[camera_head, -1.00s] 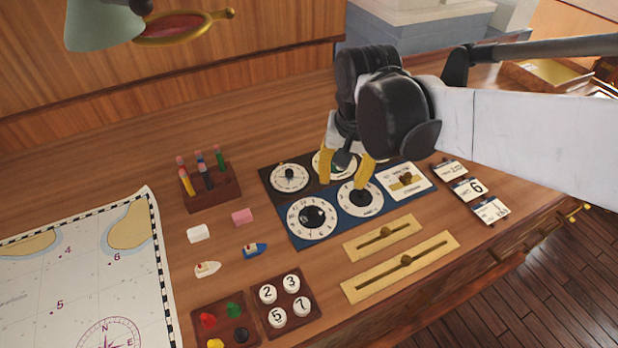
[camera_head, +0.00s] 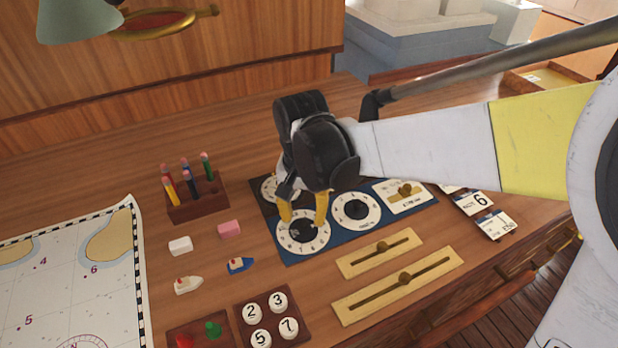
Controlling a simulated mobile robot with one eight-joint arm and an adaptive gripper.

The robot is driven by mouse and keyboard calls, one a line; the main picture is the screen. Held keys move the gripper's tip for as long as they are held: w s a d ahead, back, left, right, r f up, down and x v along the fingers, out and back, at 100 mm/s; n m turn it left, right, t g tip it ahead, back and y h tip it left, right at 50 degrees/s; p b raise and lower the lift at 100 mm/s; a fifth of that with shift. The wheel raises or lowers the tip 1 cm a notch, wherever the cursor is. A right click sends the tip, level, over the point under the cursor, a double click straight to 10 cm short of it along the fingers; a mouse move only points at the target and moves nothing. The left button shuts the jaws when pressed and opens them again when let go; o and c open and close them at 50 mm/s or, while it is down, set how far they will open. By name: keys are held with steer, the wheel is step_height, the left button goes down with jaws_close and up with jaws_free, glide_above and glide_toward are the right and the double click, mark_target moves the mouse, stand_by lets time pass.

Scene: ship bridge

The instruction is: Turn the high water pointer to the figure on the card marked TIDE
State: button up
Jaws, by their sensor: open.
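A dark and blue panel (camera_head: 292,256) carries several white dials with dark knobs. My gripper (camera_head: 303,217) is open, its two yellow fingers pointing down around the knob of the front left dial (camera_head: 303,243). Contact cannot be told, and the fingers cover part of the dial. The front right dial (camera_head: 355,210) is clear. The back left dial (camera_head: 267,188) is partly covered, and my gripper hides the back right one. Which dial has the high water pointer is unreadable. Cards lie right of the panel: one reads 6 (camera_head: 479,200), one in front (camera_head: 492,225) is too small to read. Another behind is partly covered.
Two brass slider plates (camera_head: 380,254) (camera_head: 398,286) lie in front of the panel. A pen rack (camera_head: 197,197), erasers, small boats and a tray of numbered discs (camera_head: 266,320) are to the left, with a chart (camera_head: 70,290) beyond. My arm spans the right side.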

step_height(320, 180, down, 2)
steer(key=shift+f+b, duration=0.15)
steer(key=shift+b, duration=0.3)
jaws_close()
steer(key=shift+n, duration=0.3)
steer(key=n+p, duration=0.1)
steer(key=n, duration=0.4)
steer(key=shift+p, duration=0.35)
steer(key=n, duration=0.6)
steer(key=shift+p, duration=0.4)
